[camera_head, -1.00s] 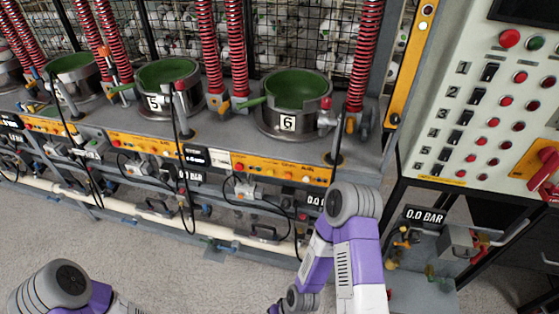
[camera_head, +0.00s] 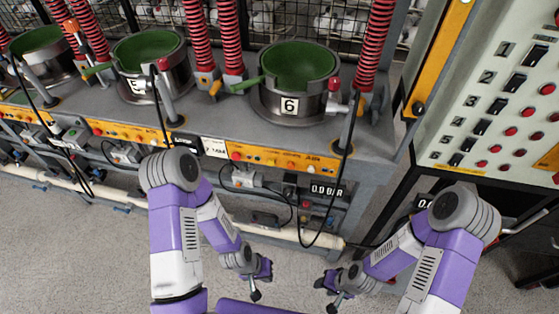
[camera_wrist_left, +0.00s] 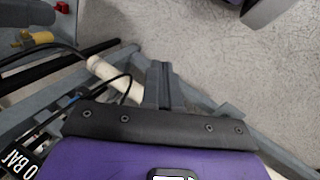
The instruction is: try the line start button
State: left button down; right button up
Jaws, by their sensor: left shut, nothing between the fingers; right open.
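A control panel (camera_head: 490,125) with rows of red buttons and black switches stands at the right edge of the head view. Its upper part is out of the picture, and I cannot make out a start button in the part that shows. My left gripper (camera_head: 259,283) hangs low in front of the press bench, above the floor, shut and empty. Its purple body (camera_wrist_left: 165,158) fills the bottom of the left wrist view. My right gripper (camera_head: 328,295) is open, low to the right of the left one. Both are well apart from the panel.
The press bench (camera_head: 225,118) carries green-lined bowls, including bowl 6 (camera_head: 292,82), and red springs. A yellow strip (camera_head: 285,158) with small buttons and a 0.0 BAR display (camera_head: 327,189) run along its front. A pale pipe (camera_head: 280,235) and black hoses hang below. The floor ahead is clear.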

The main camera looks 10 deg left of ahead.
aim_at(271, 163)
pick_arm(q)
jog(key=w+a+r+m+t, duration=0.2)
jog(key=w+r+m+t, duration=0.2)
jog(key=w+r, duration=0.3)
jog(key=w+a+r+m+t+h+b, duration=0.1)
jog(key=w+r+m+t, duration=0.3)
jog(key=r, duration=1.2)
jog(key=w+a+m, duration=0.1)
jog(key=w, duration=0.3)
jog(key=shift+w+a+h, duration=0.15)
jog(key=shift+a+h, duration=0.15)
jog(key=shift+a, duration=0.1)
jog(key=w+p, duration=0.2)
jog(key=w, duration=0.6)
jog(key=shift+w+d, duration=0.15)
jog(key=shift+w, duration=0.25)
jog(key=shift+w+p, duration=0.15)
jog(key=shift+p, duration=0.15)
